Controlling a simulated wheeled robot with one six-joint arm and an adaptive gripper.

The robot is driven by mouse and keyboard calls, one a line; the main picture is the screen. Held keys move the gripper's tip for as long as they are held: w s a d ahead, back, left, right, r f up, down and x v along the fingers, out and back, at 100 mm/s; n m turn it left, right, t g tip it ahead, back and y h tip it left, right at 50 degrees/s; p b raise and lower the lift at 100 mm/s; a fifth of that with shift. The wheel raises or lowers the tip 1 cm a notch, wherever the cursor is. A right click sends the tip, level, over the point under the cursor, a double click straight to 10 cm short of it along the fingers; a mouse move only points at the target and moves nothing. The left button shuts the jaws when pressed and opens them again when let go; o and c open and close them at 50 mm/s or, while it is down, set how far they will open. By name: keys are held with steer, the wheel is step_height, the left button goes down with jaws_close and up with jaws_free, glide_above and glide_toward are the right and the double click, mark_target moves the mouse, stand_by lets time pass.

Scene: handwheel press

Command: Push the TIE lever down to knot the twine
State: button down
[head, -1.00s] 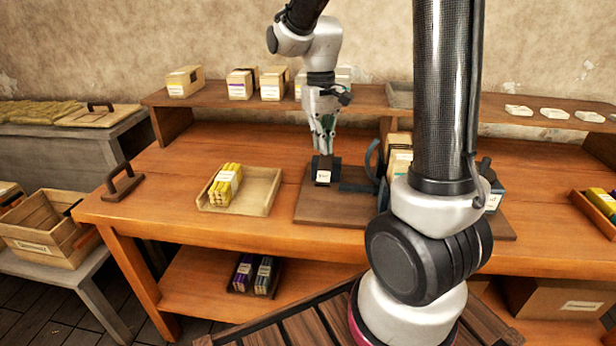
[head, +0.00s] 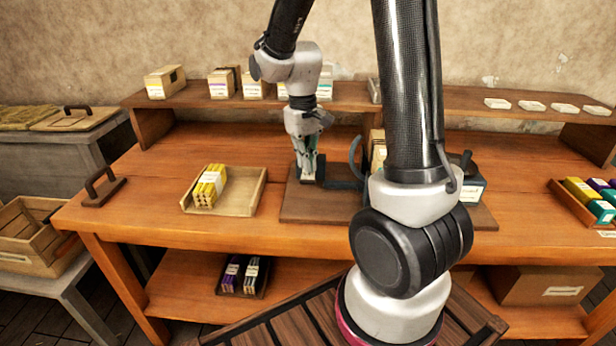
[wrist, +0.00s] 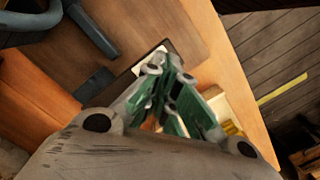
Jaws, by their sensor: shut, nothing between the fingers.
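The press stands on a brown board (head: 300,208) on the workbench. A small dark block (head: 320,172) at the board's left end carries a pale label, too small to read; I cannot tell for sure that it is the TIE lever. My gripper (head: 307,172) points down over this block, with its fingers closed and covering part of it. In the wrist view, the closed green-padded fingers (wrist: 172,72) overlap the dark block and its white label; contact cannot be judged. A dark curved handwheel (head: 356,160) stands to the right, partly hidden by my arm.
A wooden tray (head: 250,196) with a yellow bundle (head: 209,187) lies left of the board. A dark handle (head: 103,187) sits at the bench's left end. Boxes (head: 165,82) line the back shelf. A crate of coloured packs (head: 590,200) is at the right.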

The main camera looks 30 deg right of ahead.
mark_target(306, 175)
steer(key=shift+s+f, duration=0.1)
steer(key=shift+f, duration=0.5)
steer(key=shift+f, duration=2.1)
steer(key=shift+w+r, duration=0.3)
steer(key=shift+w, duration=0.5)
steer(key=shift+w+r, duration=0.25)
steer(key=shift+w, duration=0.5)
step_height(306, 175, up, 12)
steer(key=w, duration=0.1)
